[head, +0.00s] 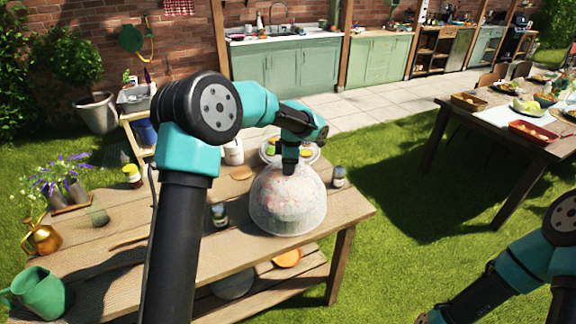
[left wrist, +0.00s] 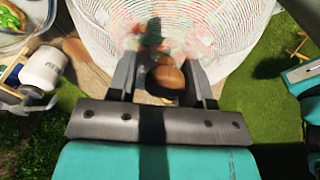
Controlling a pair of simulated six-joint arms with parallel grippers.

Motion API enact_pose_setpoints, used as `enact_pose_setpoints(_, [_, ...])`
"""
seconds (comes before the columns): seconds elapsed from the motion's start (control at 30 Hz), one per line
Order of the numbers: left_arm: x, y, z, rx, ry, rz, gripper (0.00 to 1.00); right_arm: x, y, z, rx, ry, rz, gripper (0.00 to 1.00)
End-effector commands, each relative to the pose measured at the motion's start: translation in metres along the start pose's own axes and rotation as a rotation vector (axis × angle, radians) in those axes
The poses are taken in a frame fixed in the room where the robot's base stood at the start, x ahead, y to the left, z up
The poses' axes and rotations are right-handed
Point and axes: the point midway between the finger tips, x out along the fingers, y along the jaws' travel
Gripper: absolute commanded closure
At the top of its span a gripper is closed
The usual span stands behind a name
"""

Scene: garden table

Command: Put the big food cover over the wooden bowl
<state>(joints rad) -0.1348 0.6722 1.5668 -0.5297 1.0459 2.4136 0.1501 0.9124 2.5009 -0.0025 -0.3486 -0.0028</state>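The big food cover (head: 288,205) is a pale mesh dome with a red and green pattern, at the right part of the wooden table. My left gripper (head: 290,167) is at its top. In the left wrist view the mesh (left wrist: 235,25) fills the upper middle, and a brown round knob (left wrist: 166,78) sits between the fingers, which appear closed on it. I cannot tell whether the cover's rim touches the table. I cannot make out the wooden bowl; the cover or my left arm may hide it. My right gripper (head: 432,317) is at the bottom edge, mostly cut off.
A dish of colourful food (head: 272,146) stands behind the cover. Jars stand to its right (head: 338,177) and left (head: 219,214); a white jar (head: 233,151) is farther back. An orange dish (head: 287,258) lies on the lower shelf.

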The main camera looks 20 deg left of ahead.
Motion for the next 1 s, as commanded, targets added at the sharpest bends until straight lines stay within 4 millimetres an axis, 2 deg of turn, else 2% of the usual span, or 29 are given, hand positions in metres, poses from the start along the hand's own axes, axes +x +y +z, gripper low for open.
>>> enact_pose_setpoints(0.03, [0.023, -0.009, 0.0, 0.003, 0.017, -0.043, 0.44, 0.0, 0.0, 0.0, 0.0, 0.0, 0.0, 0.57])
enact_pose_setpoints(0.13, [0.023, -0.009, 0.0, 0.003, 0.017, -0.044, 0.34, 0.0, 0.0, 0.0, 0.0, 0.0, 0.0, 0.57])
enact_pose_setpoints(0.47, [0.02, -0.009, 0.0, 0.004, 0.02, -0.046, 0.34, 0.0, 0.0, 0.0, 0.0, 0.0, 0.0, 0.57])
enact_pose_setpoints(0.67, [0.0, -0.009, 0.0, 0.004, 0.019, -0.043, 0.34, 0.0, 0.0, 0.0, 0.0, 0.0, 0.0, 0.57])
enact_pose_setpoints(1.0, [-0.068, -0.004, 0.001, 0.002, 0.008, -0.019, 0.34, 0.0, 0.0, 0.0, 0.0, 0.0, 0.0, 0.57])
